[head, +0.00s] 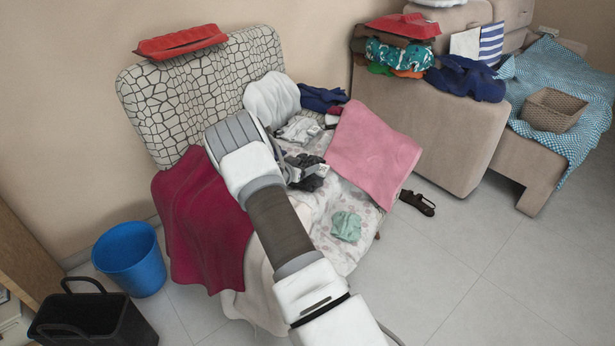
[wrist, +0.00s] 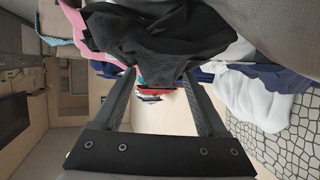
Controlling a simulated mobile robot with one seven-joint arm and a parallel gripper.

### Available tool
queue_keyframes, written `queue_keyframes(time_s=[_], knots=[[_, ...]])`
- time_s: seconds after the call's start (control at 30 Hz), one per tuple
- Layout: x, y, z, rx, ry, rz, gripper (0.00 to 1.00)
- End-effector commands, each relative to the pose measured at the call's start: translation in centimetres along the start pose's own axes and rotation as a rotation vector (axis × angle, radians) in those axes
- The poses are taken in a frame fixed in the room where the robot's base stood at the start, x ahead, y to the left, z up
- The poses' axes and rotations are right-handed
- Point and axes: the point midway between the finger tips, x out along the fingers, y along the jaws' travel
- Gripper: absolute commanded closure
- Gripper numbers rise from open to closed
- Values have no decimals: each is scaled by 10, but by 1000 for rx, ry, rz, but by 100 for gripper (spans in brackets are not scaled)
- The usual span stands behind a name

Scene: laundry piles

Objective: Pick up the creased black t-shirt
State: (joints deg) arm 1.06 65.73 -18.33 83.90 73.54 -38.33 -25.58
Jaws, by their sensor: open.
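The creased black t-shirt (head: 309,183) is a small dark heap on the patterned seat of the chair, partly hidden by my gripper in the head view. In the wrist view the black t-shirt (wrist: 160,38) is large and close, bunched in folds at the top of the picture. My gripper (head: 308,171) is right at the t-shirt. In the wrist view its two fingers (wrist: 160,78) are apart, with their tips at the lower edge of the black cloth. I cannot tell whether the tips touch it.
A pink cloth (head: 372,152) lies right of the t-shirt, and grey-white clothing (head: 298,129) lies behind it. A white cushion (head: 271,98) and a navy cloth (head: 322,98) are at the backrest. A dark red cloth (head: 203,220) drapes at left. A mint cloth (head: 346,226) lies in front.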

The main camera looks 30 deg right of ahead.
Motion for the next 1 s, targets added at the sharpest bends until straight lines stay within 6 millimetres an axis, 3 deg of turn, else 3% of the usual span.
queue_keyframes(time_s=[0.13,0.43,0.83,1.0], knots=[[18,0,2,1,0,0,25],[21,0,0,0,-1,0,27],[21,0,0,0,-1,0,99],[21,0,0,0,1,0,100]])
